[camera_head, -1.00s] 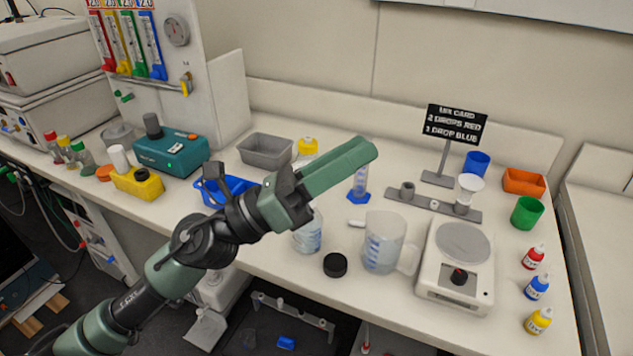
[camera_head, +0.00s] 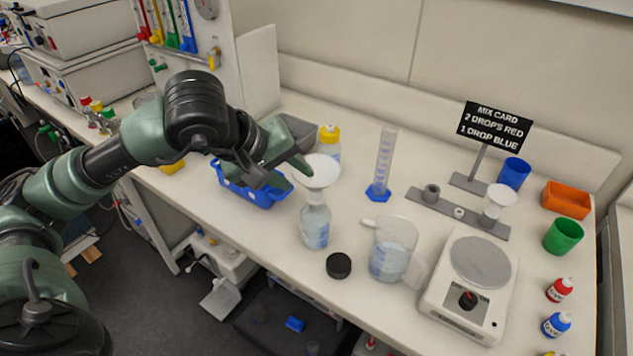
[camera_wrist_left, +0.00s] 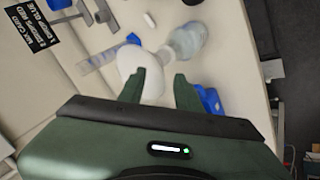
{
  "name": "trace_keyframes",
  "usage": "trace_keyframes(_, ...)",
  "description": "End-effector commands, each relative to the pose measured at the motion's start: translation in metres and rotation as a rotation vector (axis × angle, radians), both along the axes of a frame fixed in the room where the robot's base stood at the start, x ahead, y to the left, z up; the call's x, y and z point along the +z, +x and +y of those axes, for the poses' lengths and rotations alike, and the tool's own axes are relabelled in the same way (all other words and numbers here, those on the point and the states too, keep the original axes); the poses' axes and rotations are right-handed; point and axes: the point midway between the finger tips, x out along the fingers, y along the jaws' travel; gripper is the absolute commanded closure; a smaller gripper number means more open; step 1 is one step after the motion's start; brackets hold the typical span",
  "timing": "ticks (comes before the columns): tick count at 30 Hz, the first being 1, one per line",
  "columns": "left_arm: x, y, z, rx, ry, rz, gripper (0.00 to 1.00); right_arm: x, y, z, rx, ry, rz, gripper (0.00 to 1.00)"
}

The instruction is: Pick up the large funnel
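The large funnel (camera_head: 317,170) is white and sits upright in the mouth of a clear bottle (camera_head: 315,228) near the middle of the table. My left gripper (camera_head: 297,172) is at the funnel's left side, close to its rim. In the left wrist view the two fingers are spread apart, and the funnel (camera_wrist_left: 144,66) shows just ahead of them and partly between the tips. I cannot tell whether a finger touches it. A smaller white funnel (camera_head: 501,194) stands in a grey holder at the right. My right gripper is not in view.
A blue tray (camera_head: 250,196) lies below my left gripper. The table's front edge is close to the bottle.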

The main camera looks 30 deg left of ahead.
Motion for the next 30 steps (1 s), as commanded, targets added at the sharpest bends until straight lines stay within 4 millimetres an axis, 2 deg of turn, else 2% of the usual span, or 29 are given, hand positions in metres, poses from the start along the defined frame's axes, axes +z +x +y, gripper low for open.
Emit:
trace_keyframes(4, -0.015, 0.013, -0.001, 0.000, -0.003, 0.008, 0.66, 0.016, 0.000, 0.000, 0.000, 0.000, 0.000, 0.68)
trace_keyframes(9, -0.033, 0.026, -0.005, -0.001, -0.004, 0.003, 0.66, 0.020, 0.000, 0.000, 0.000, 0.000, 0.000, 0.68)
trace_keyframes(17, -0.038, 0.028, -0.005, -0.001, -0.003, 0.000, 0.66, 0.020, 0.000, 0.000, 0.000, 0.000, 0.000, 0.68)
trace_keyframes(18, -0.038, 0.028, -0.005, -0.001, -0.003, 0.000, 0.69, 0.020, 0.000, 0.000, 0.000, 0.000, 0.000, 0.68)
trace_keyframes(21, -0.038, 0.028, -0.005, -0.001, -0.004, 0.001, 0.97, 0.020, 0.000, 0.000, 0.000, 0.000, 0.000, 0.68)
trace_keyframes(22, -0.038, 0.028, -0.005, -0.001, -0.004, 0.001, 1.00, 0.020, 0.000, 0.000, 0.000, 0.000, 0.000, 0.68)
trace_keyframes(30, -0.038, 0.028, -0.005, 0.000, -0.003, 0.000, 1.00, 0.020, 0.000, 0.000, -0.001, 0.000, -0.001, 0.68)
